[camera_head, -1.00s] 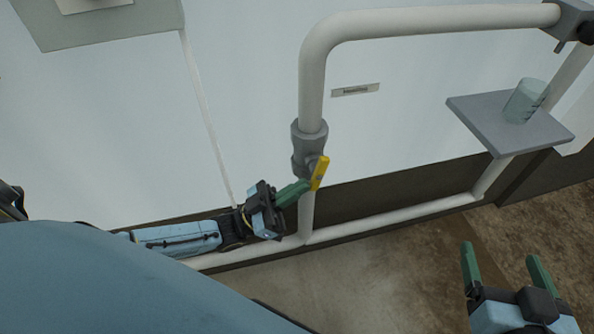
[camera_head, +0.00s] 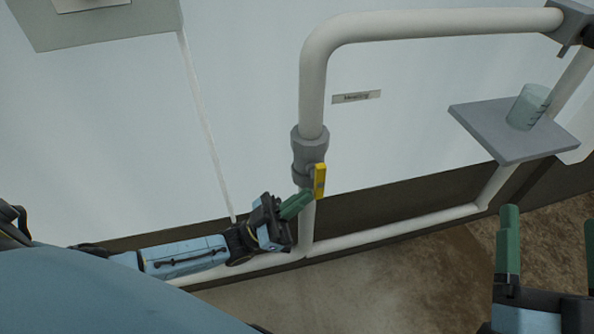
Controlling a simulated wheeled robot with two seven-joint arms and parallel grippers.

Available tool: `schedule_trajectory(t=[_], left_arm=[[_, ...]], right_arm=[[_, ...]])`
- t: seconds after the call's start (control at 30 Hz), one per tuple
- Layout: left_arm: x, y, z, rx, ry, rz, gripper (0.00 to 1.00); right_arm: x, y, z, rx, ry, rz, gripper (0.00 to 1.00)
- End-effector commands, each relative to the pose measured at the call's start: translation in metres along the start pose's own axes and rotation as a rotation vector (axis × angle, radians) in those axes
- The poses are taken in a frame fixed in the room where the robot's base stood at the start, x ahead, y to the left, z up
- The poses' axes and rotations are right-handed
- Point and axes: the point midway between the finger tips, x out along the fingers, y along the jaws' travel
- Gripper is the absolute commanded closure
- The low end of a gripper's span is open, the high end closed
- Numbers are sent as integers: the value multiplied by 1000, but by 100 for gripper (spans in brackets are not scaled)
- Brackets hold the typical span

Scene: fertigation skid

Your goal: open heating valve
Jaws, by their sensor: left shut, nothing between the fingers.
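The heating valve (camera_head: 308,155) is a grey body on a white vertical pipe, below a small label (camera_head: 356,97) that seems to read "Heating". Its yellow handle (camera_head: 320,182) sits at the valve's lower right and points nearly straight down, along the pipe. My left gripper (camera_head: 307,197) comes in from the left. Its green fingers are shut with nothing between them, and the tips are at the lower left of the handle, touching or very close; I cannot tell which. My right gripper (camera_head: 549,235) is at the lower right, open and empty, its fingers wide apart and pointing up, away from the valve.
White pipe (camera_head: 430,22) loops across the top and along the bottom of the wall. A grey shelf (camera_head: 500,145) at the right holds a clear beaker (camera_head: 527,106). A grey box (camera_head: 100,24) is on the wall at upper left. Floor shows at the bottom.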

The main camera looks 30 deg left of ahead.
Motion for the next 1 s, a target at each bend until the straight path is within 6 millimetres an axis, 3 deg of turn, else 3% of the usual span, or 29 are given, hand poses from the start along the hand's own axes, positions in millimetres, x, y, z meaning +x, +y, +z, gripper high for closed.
schedule_trajectory(t=[0.67, 0.87, 1.0], left_arm=[[-3, 0, 1, -2, -9, -1, 100], [-20, -4, -15, -6, -7, 7, 100], [-50, -5, -15, -9, -7, 7, 100]], right_arm=[[0, 0, -1, 1, 5, -1, 18], [0, 3, 10, -6, -65, 6, 18], [-1, 3, 12, -5, -72, 6, 18]])
